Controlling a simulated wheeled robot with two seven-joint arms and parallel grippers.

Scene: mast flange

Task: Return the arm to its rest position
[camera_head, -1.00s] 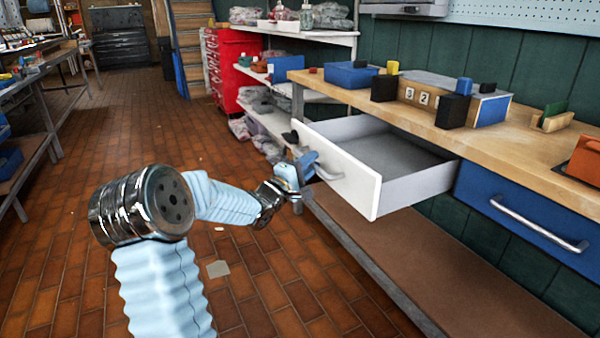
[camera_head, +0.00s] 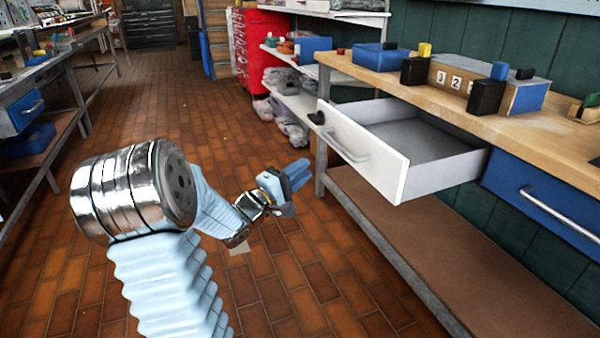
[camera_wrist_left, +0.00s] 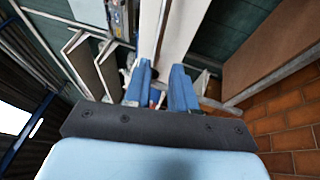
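My left arm comes in from the lower left of the head view. My left gripper (camera_head: 298,174) has blue fingers and is in the air left of the workbench, apart from the drawer. The left wrist view shows the same fingers (camera_wrist_left: 163,84) spread, with a gap and nothing held between them. The white drawer (camera_head: 401,179) is pulled out of the bench, and its bar handle (camera_head: 348,146) is free of the gripper. My right gripper is not in view.
The wooden workbench (camera_head: 400,88) carries a blue bin (camera_head: 381,57), black blocks and a numbered box. A brown lower shelf (camera_head: 440,245) and a metal bench leg (camera_head: 321,150) are right of the gripper. Tiled floor (camera_head: 300,270) is open below. A red cabinet (camera_head: 262,45) stands behind.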

